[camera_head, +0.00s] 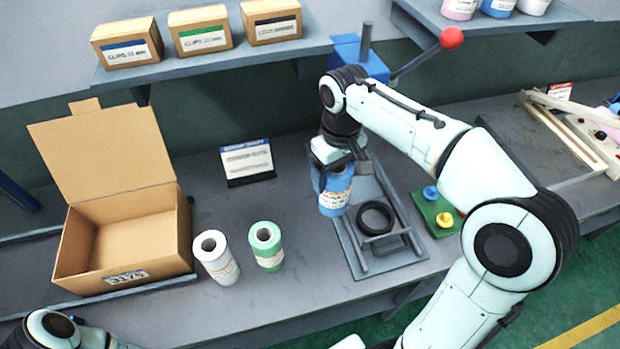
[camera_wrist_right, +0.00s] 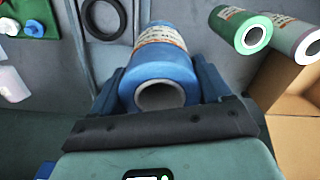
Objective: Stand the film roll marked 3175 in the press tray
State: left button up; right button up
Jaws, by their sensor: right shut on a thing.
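My right gripper (camera_head: 337,172) is shut on a blue film roll (camera_head: 335,196) with a pale label too small to read. The roll is nearly upright at the left side of the press tray (camera_head: 392,262), and I cannot tell its height above it. In the right wrist view the blue roll (camera_wrist_right: 160,72) sits between the fingers, its hollow end facing the camera. A black ring (camera_head: 376,217) lies in the tray. A pale lilac roll (camera_head: 217,258) and a green roll (camera_head: 266,247) stand to the left. My left gripper is out of view.
An open cardboard box (camera_head: 125,235) labelled 3175 stands at left. A small sign (camera_head: 247,161) stands behind the rolls. A green block (camera_head: 437,212) with blue and yellow knobs is right of the tray. A blue press with a red-knobbed lever (camera_head: 452,38) rises behind.

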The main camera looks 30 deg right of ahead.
jog(key=s+d+f+m, duration=0.2)
jog(key=d, duration=0.4)
jog(key=s+d+f+m, duration=0.1)
jog(key=s+d+f, duration=0.1)
jog(key=d, duration=0.5)
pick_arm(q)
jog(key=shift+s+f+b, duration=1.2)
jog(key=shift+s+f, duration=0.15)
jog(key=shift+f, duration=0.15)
pick_arm(e)
notch_tip(320, 180, down, 6)
jog(key=shift+w+f, duration=0.15)
jog(key=shift+w, duration=0.05)
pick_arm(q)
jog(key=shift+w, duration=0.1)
pick_arm(e)
jog(key=shift+w, duration=0.1)
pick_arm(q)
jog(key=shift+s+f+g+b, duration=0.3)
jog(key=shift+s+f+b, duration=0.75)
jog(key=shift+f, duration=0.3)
pick_arm(e)
jog(key=shift+f, duration=1.95)
jog(key=o, duration=1.4)
jog(key=shift+c, duration=0.2)
